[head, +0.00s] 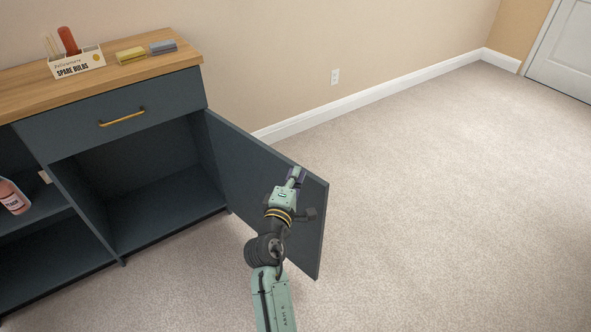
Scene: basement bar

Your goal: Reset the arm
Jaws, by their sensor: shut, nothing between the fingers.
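My gripper (296,174) is in the head view, at the end of my raised green and black arm. It is shut and holds nothing. It is in front of the upper part of a dark blue-grey cabinet door (238,160), near its top edge. I cannot tell whether it touches the door. The door stands wide open, swung out to the right of the cabinet (60,130). My arm hides part of the door's lower right area.
The open cabinet compartment (160,200) looks empty. A closed drawer with a brass handle (122,119) is above it. A spare bulbs box (78,65), a yellow block (131,55) and a grey block (163,47) are on top. A pink bottle (12,198) is at left. Carpet (450,200) at right is clear.

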